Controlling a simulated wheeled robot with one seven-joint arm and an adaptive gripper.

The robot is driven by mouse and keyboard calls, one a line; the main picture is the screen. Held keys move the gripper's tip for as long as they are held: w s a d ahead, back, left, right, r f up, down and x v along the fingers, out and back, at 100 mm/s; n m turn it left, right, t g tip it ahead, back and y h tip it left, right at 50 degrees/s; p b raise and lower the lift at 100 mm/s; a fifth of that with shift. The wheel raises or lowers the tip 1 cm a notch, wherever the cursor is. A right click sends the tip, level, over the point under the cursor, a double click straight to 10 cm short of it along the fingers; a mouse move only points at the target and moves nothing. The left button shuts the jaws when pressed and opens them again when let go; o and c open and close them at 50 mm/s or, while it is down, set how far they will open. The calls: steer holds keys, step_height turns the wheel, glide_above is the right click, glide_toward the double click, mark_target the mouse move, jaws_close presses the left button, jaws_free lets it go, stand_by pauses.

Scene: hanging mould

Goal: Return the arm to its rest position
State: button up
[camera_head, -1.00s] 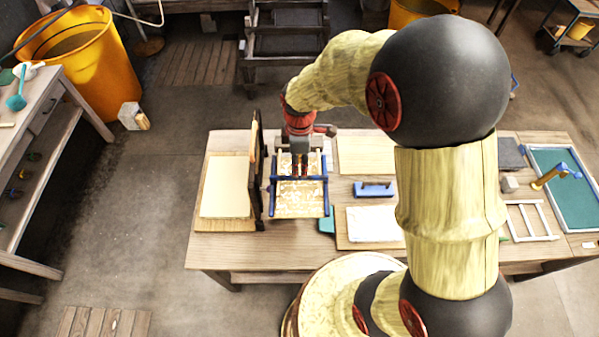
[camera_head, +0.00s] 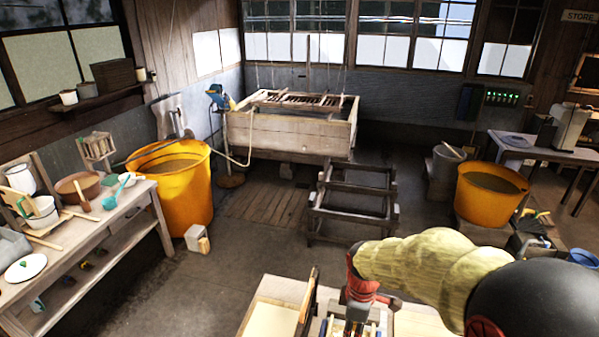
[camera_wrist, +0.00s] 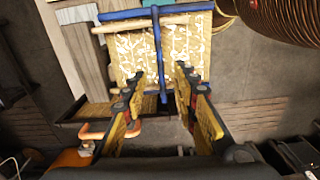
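My gripper shows in the wrist view (camera_wrist: 160,76) with its two yellow-and-black fingers spread apart. Nothing is visibly clamped between them. Past the fingertips is a mould (camera_wrist: 128,55) with a pale, white-flecked screen and a blue bar down its middle. The bar lines up with the gap between the fingers; I cannot tell how far off it is. In the head view, my red wrist and grey gripper body (camera_head: 356,312) reach down at the bottom edge, and the fingertips are out of frame. My bamboo-like arm comes in from the lower right.
An upright dark panel (camera_head: 307,303) stands close left of my wrist, beside a pale board (camera_head: 270,321) on the worktable. A wooden step frame (camera_head: 352,205) stands beyond. Yellow tubs stand left (camera_head: 172,185) and right (camera_head: 490,193). A side bench (camera_head: 95,227) holds bowls.

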steer(key=s+d+f+m+t+b, duration=0.2)
steer(key=s+m+t+b, duration=0.3)
steer(key=s+m+b, duration=0.8)
steer(key=s+f+b, duration=0.1)
steer(key=s+b, duration=0.3)
steer(key=b, duration=0.7)
steer(key=shift+m+t+b, duration=0.3)
steer(key=shift+b, duration=0.05)
steer(key=shift+f, duration=0.1)
